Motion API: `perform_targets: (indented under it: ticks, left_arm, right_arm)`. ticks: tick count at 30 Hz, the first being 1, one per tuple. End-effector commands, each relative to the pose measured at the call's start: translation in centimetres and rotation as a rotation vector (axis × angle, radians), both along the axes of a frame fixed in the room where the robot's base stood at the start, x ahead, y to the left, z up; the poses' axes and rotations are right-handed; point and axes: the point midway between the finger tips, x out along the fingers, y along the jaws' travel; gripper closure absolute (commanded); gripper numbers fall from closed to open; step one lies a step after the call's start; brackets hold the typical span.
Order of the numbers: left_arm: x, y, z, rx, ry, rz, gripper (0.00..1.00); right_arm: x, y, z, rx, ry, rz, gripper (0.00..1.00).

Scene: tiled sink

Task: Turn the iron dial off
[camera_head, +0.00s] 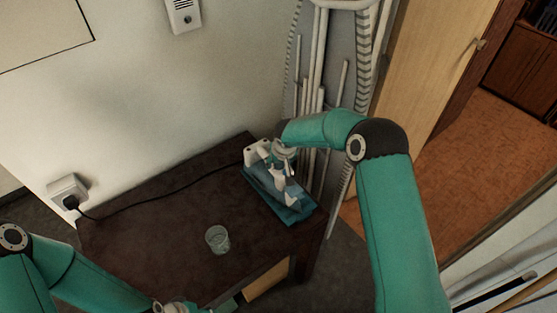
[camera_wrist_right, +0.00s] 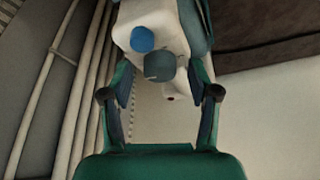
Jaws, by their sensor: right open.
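The iron (camera_head: 257,152) is white and blue and stands at the right back corner of the dark table, partly hidden by my right gripper (camera_head: 279,180). In the right wrist view, the white iron body (camera_wrist_right: 152,14) carries a blue round button (camera_wrist_right: 142,39) and a larger teal dial (camera_wrist_right: 160,67). The right gripper's open fingers (camera_wrist_right: 160,84) are on either side of the dial, with visible gaps; I cannot tell the depth between them. My left gripper (camera_head: 172,306) is only partly in view at the bottom edge, its fingers unclear.
The dark table (camera_head: 165,225) holds a clear glass (camera_head: 217,239) near its front. A black cord (camera_head: 150,203) runs across the table to a wall socket (camera_head: 68,189). Vertical pipes (camera_head: 318,80) rise behind the iron. The table's left part is clear.

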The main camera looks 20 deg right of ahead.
Motion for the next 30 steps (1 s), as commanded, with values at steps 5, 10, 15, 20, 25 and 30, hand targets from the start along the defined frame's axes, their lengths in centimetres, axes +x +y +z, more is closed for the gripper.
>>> perform_targets:
  ticks: [5,10,15,20,25,30]
  left_arm:
    - [0.00,0.01,-0.01,0.000,0.000,0.000,0.60]
    - [0.00,0.01,-0.01,0.000,0.000,0.000,0.60]
    - [0.00,0.01,-0.01,0.000,0.000,0.000,0.60]
    - [0.00,0.00,-0.02,0.000,0.000,0.000,0.60]
    - [0.00,0.00,-0.13,0.000,0.000,0.000,0.60]
    - [0.00,0.01,-0.40,0.000,0.000,0.000,0.60]
  right_arm:
    - [0.03,-0.02,-0.04,0.000,0.000,0.000,0.39]
    - [0.02,-0.02,-0.01,0.000,0.000,0.000,0.59]
    - [0.01,-0.02,0.00,0.000,0.000,0.000,0.88]
    - [0.02,0.24,0.00,0.000,0.000,0.003,1.00]
    - [0.04,0.02,0.01,0.000,-0.002,0.018,1.00]
    - [0.08,-0.09,0.01,0.001,-0.003,0.073,1.00]
